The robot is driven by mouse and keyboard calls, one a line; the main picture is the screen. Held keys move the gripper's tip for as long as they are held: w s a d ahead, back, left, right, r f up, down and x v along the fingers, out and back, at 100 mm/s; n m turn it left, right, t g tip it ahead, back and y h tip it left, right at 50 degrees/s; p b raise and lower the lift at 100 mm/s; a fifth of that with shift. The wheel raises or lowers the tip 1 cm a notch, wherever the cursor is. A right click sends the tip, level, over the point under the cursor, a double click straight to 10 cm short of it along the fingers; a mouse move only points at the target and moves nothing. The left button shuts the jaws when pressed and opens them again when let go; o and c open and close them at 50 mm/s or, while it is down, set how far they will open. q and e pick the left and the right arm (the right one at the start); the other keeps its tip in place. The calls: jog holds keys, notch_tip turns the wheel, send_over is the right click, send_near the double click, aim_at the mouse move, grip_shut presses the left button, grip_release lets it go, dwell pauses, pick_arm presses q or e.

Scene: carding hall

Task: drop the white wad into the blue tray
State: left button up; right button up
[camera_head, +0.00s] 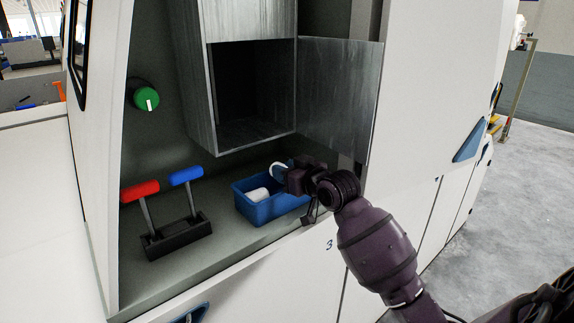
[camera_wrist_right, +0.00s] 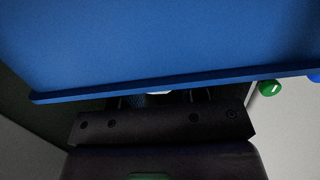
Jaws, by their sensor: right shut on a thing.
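The blue tray (camera_head: 266,212) stands on the cabinet's grey floor. My right gripper (camera_head: 284,172) is at its back right, over the rim. It is shut on the white wad (camera_head: 273,167), which shows as a pale curved edge beside the fingers, mostly hidden. In the right wrist view the tray's blue wall (camera_wrist_right: 170,40) fills the top, and a sliver of the wad (camera_wrist_right: 160,92) shows between my fingers at the rim. Another white, rounded piece (camera_head: 258,195) lies inside the tray. My left gripper is not in view.
A metal box (camera_head: 202,80) with an open door (camera_head: 340,95) hangs above the tray, close over my wrist. Left of the tray stand a red-handled lever (camera_head: 139,191) and a blue-handled lever (camera_head: 186,176). A green knob (camera_head: 146,95) is on the back wall.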

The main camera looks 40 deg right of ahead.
jog(key=o, duration=1)
jog(key=shift+c, duration=0.2)
jog(key=shift+s, duration=0.1)
jog(key=s+r+b, duration=0.1)
jog(key=s, duration=0.9)
jog(key=shift+s+d+r, duration=0.25)
jog(key=shift+d+r, duration=0.1)
jog(key=shift+d, duration=0.05)
